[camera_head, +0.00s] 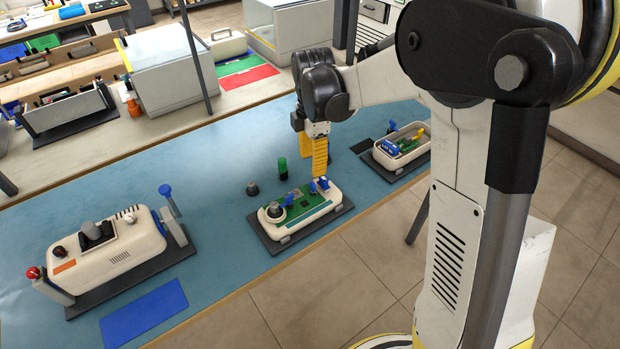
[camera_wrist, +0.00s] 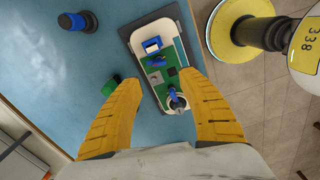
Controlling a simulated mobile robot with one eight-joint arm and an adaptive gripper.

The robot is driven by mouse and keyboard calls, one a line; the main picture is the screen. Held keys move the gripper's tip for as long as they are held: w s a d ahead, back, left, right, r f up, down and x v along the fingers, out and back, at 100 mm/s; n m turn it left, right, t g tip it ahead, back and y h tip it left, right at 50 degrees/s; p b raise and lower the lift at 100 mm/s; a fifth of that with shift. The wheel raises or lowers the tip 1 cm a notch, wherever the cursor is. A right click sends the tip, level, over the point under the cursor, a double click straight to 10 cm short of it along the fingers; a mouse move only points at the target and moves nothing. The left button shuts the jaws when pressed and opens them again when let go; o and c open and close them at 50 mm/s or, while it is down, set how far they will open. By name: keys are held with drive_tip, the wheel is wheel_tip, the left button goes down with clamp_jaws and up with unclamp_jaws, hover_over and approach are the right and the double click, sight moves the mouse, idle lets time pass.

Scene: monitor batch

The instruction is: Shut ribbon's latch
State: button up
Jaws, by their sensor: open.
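A white-cased device with a green circuit board (camera_head: 310,205) sits on a dark mat in the middle of the blue table. It also shows between my fingers in the wrist view (camera_wrist: 163,72). A blue lever (camera_head: 288,200) stands up near its grey knob; it looks raised in the wrist view (camera_wrist: 172,93). Blue parts (camera_head: 322,184) sit at its right end, beside a white piece in the wrist view (camera_wrist: 152,45). I cannot tell which blue part is the ribbon's latch; no ribbon shows clearly. My gripper (camera_wrist: 158,78) is open and empty above the board, its yellow fingers apart.
A green cylinder (camera_head: 282,168) and a dark knob (camera_head: 252,188) stand behind the device. A second open tray (camera_head: 403,160) is to the right. A large white console (camera_head: 105,250) and a blue pad (camera_head: 143,312) are to the left.

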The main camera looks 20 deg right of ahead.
sight(312, 184)
wheel_tip(312, 184, down, 9)
drive_tip(key=b, duration=0.3)
drive_tip(key=shift+r, duration=0.15)
clamp_jaws()
